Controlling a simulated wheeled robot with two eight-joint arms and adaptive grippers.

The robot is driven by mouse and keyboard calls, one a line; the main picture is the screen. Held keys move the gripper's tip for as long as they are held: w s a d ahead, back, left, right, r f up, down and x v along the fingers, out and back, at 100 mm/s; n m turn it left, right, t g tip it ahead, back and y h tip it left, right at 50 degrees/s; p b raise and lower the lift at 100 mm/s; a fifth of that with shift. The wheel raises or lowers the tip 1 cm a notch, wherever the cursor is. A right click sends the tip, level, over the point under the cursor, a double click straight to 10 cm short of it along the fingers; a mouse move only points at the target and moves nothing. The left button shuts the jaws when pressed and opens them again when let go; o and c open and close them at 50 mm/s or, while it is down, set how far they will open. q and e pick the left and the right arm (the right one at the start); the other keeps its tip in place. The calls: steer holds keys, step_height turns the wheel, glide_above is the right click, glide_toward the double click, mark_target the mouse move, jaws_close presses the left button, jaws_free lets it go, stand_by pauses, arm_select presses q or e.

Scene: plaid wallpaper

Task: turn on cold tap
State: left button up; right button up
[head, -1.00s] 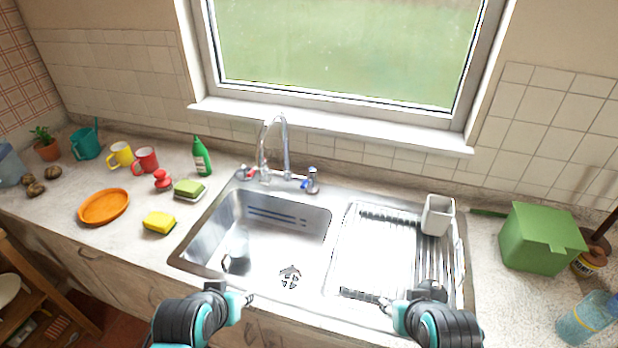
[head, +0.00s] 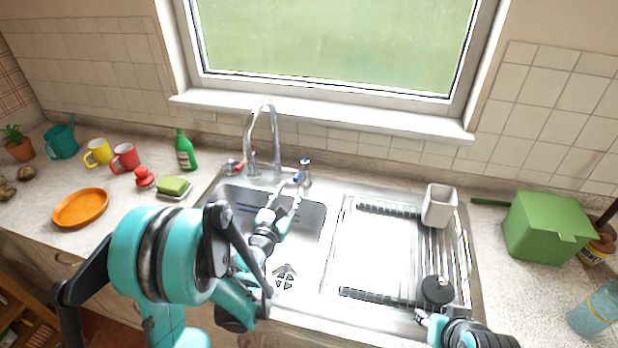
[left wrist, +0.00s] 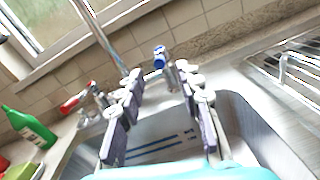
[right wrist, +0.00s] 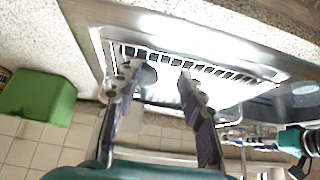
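The cold tap (head: 305,172), a chrome knob with a blue mark, stands right of the tall curved spout (head: 275,135) behind the sink. In the left wrist view the blue-topped cold tap (left wrist: 161,60) shows ahead, between and beyond the fingertips. The red-marked hot tap (head: 235,168) is left of the spout. My left gripper (head: 286,190) is over the back of the basin, open and empty, just in front of the cold tap. Whether it touches the tap cannot be told. My right gripper (right wrist: 160,75) is open and empty, near the front of the drainer.
The sink basin (head: 312,235) is partly hidden by my left arm. A ribbed drainer (head: 375,250) with a white cup (head: 439,205) lies to the right, then a green box (head: 545,228). A green bottle (head: 185,152), sponge (head: 173,187), mugs and orange plate (head: 81,208) stand left.

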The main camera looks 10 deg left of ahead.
mark_target(297, 175)
arm_select(q)
steer(key=w, duration=0.4)
steer(key=w+b, duration=0.1)
steer(key=w, duration=0.3)
steer(key=shift+d+f, duration=0.1)
steer(key=shift+d, duration=0.1)
steer(key=shift+s, duration=0.1)
jaws_close()
